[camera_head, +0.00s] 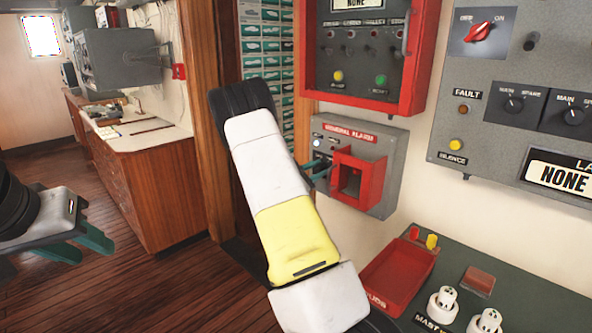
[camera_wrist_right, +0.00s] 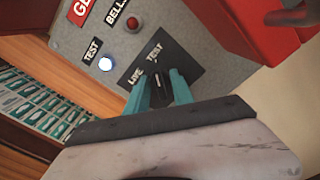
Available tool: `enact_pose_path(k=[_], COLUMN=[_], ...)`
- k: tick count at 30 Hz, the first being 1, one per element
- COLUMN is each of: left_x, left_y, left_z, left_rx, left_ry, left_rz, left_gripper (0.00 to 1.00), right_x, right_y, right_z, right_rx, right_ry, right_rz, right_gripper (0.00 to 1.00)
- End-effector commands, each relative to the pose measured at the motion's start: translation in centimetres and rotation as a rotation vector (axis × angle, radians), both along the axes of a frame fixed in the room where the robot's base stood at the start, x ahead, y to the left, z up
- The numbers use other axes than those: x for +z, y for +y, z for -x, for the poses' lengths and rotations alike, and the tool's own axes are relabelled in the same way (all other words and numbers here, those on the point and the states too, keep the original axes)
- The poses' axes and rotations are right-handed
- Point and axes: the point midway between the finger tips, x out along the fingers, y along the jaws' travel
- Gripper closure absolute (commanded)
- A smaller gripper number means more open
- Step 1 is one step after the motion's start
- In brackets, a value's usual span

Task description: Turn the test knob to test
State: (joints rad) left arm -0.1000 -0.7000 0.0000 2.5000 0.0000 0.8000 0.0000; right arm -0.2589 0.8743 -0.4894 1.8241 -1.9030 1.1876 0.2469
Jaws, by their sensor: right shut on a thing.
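The grey general alarm box (camera_head: 338,152) is on the wall below the red-framed panel. In the right wrist view, its dark plate (camera_wrist_right: 190,62) carries the words LIVE and TEST. The test knob (camera_wrist_right: 157,84) is a small dark knob on this plate, mostly hidden between my teal fingers. My right gripper (camera_wrist_right: 160,88) is shut on the knob. In the head view my right gripper (camera_head: 318,170) reaches the box's lower left, partly hidden by my arm. I cannot tell where the knob points. My left gripper (camera_head: 82,246) is open and empty at the left.
A red open-fronted housing (camera_head: 372,180) sticks out of the box right beside my right gripper. A lit white button (camera_wrist_right: 105,64) and a red button (camera_wrist_right: 133,24) are near the plate. A red tray (camera_head: 395,275) lies on the console below. The floor at left is clear.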

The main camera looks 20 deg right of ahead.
Motion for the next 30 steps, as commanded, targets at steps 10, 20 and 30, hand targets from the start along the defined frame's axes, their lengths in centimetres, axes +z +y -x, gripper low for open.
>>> enact_pose_path(k=[10, 20, 30], left_x=[0.0, 0.0, 0.0], left_y=[0.0, 0.0, 0.0], left_z=[0.0, 0.0, 0.0], left_rx=[0.0, 0.0, 0.0], left_ry=[0.0, 0.0, 0.0], left_rz=[0.0, 0.0, 0.0], left_gripper=[0.64, 0.64, 0.64], right_x=[-0.1, 0.0, 0.0], right_y=[0.1, 0.1, 4.2], right_z=[0.0, 0.0, 1.5], right_rx=[0.001, 0.001, 0.005], right_ry=[0.001, 0.0, 0.001], right_rz=[-0.003, -0.001, -0.001], right_gripper=[0.6, 0.5, 0.5])
